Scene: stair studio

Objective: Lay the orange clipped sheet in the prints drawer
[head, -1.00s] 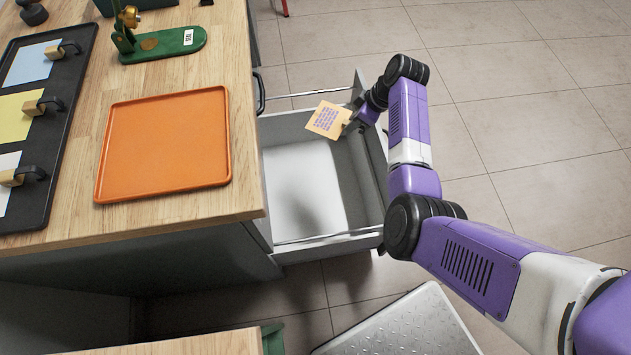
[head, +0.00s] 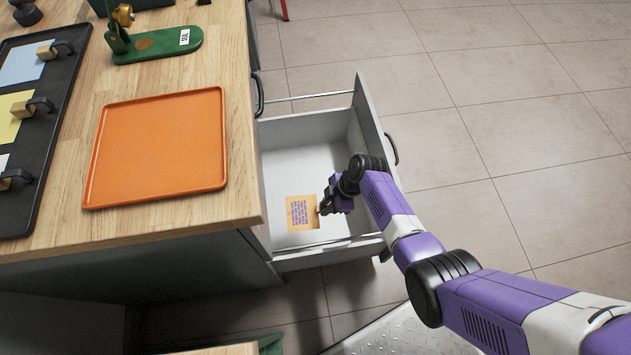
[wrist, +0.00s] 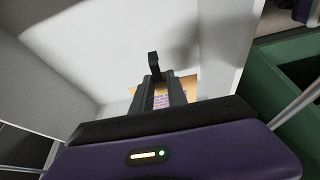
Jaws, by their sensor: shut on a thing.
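The orange sheet (head: 302,213) with purple print is inside the open drawer (head: 279,166), low over the near part of its pale floor. I cannot tell whether it touches the floor. My gripper (head: 322,207) is in the drawer too, shut on the sheet's right edge. In the wrist view my gripper (wrist: 155,75) points at the drawer floor, with a dark clip-like piece at its tip. Part of the orange sheet (wrist: 190,84) shows behind the fingers there; the rest is hidden.
An orange tray (head: 158,147) lies empty on the wooden counter left of the drawer. A black board (head: 45,140) with clipped sheets and a green stamp press (head: 155,44) stand on the counter. The drawer's walls surround my gripper. The drawer floor is otherwise clear.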

